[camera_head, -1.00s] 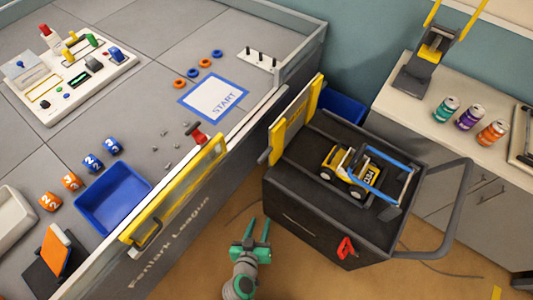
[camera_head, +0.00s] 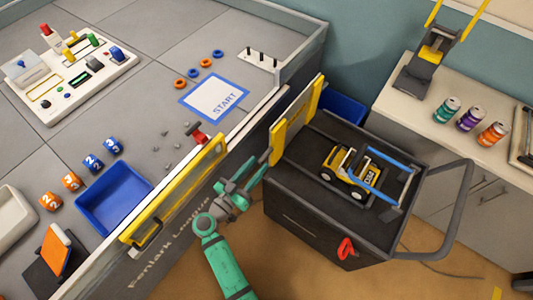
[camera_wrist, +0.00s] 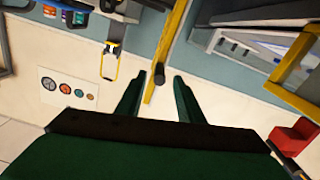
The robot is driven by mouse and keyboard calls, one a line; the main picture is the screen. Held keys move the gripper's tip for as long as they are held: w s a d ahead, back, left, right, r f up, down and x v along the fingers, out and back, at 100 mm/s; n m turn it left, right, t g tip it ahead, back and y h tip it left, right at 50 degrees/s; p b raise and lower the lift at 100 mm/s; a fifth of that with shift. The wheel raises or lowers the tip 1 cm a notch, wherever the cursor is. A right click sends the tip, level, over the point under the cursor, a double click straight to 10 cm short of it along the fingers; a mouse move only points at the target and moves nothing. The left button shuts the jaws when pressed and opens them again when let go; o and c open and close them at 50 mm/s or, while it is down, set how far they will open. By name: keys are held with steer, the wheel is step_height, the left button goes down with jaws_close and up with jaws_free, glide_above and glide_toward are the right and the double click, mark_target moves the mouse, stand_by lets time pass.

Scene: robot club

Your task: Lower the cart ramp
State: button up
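The cart ramp (camera_head: 297,120) is a yellow panel standing up on the left edge of the dark cart (camera_head: 310,225). My gripper (camera_head: 250,174) is open and empty, just left of the panel's lower near corner. In the wrist view a narrow yellow strip (camera_wrist: 168,48), which looks like the ramp seen edge-on, runs between the tips of my open gripper (camera_wrist: 155,82). A dark round knob (camera_wrist: 158,73) sits on it. I cannot tell whether the fingers touch it. A red lever (camera_head: 346,249) is on the cart's front side.
A small yellow loader (camera_head: 343,176) with blue bars stands on the cart. The grey arena table (camera_head: 150,110) is close on the left, with a yellow gate (camera_head: 180,190) and red clamp (camera_head: 196,133) on its wall. A blue bin (camera_head: 343,106) stands behind the cart.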

mark_target(272, 148)
steer(key=x, duration=0.7)
steer(key=shift+c, duration=0.3)
jaws_close()
